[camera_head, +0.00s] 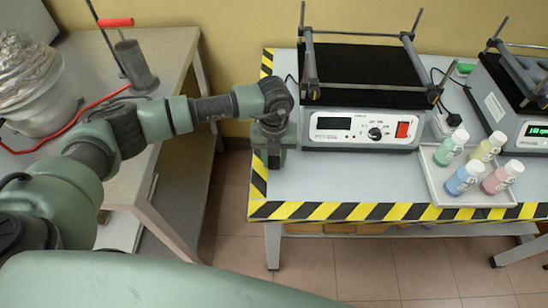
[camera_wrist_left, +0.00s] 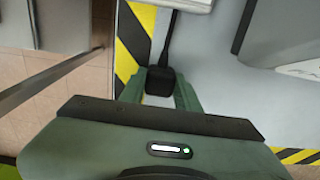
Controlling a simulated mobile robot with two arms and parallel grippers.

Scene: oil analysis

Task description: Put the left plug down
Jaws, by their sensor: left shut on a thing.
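The left plug (camera_wrist_left: 160,82) is a black block with a black cable, seen in the left wrist view between the two green fingers. My left gripper (camera_wrist_left: 160,92) is shut on it, over the table's striped left edge. In the head view my left gripper (camera_head: 273,158) points down beside the left shaker (camera_head: 362,128), and the plug is hidden there. Whether the plug touches the table cannot be told. Another black plug (camera_head: 454,120) lies on the table between the two shakers. My right gripper is not in view.
The table (camera_head: 335,185) has a yellow-black striped border and bare space in front of the left shaker. A white tray (camera_head: 440,190) with several coloured bottles stands front right. A second shaker (camera_head: 515,110) is at right. A side table (camera_head: 165,125) holds a foil-covered vessel (camera_head: 35,85).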

